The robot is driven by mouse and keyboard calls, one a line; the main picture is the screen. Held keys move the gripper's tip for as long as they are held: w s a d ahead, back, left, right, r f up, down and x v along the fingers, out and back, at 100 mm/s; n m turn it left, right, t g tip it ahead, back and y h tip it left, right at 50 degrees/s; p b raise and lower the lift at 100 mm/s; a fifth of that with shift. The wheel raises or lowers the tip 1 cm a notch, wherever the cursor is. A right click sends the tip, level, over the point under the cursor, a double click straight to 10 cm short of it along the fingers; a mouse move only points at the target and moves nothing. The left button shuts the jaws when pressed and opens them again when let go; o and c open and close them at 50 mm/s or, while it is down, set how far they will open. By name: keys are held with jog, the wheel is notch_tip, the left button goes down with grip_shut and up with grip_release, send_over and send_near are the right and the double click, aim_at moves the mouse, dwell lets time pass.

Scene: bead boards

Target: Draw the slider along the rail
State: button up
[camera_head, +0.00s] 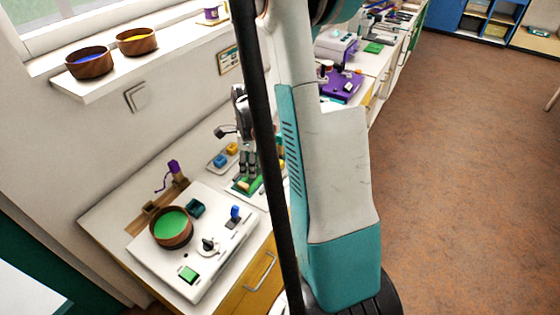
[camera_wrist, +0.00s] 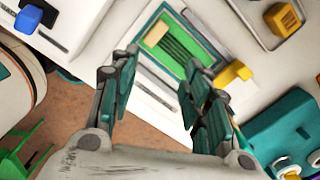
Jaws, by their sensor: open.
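A green panel (camera_wrist: 180,45) with dark parallel grooves is set in a white board, with a tan block (camera_wrist: 156,33) at one end. In the head view the tan block (camera_head: 243,186) shows below my gripper (camera_head: 248,172). A yellow block (camera_wrist: 233,73) stands beside the panel. A blue knob (camera_head: 235,212) sits by a dark slot on another white board (camera_head: 217,262); it also shows at the wrist view's upper left (camera_wrist: 27,20). I cannot tell which piece is the slider. In the wrist view my gripper (camera_wrist: 162,68) is open and empty, its fingers either side of the panel's near corner.
A wooden bowl (camera_head: 171,228) with green contents stands on the left board. A tray with blue and yellow blocks (camera_head: 226,152) lies behind. A teal box (camera_wrist: 295,125) is at the wrist view's lower right. My arm hides part of the worktop in the head view.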

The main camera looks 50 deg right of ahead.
jog(key=s+d+n, duration=0.1)
jog(key=d+n, duration=0.1)
jog(key=n, duration=0.3)
jog(key=n+t, duration=0.4)
jog(key=n, duration=2.1)
send_near(281, 162)
jog(key=b+x, duration=0.3)
jog(key=x, duration=0.6)
jog(key=shift+b, duration=0.3)
jog(key=shift+a, duration=0.1)
grip_shut()
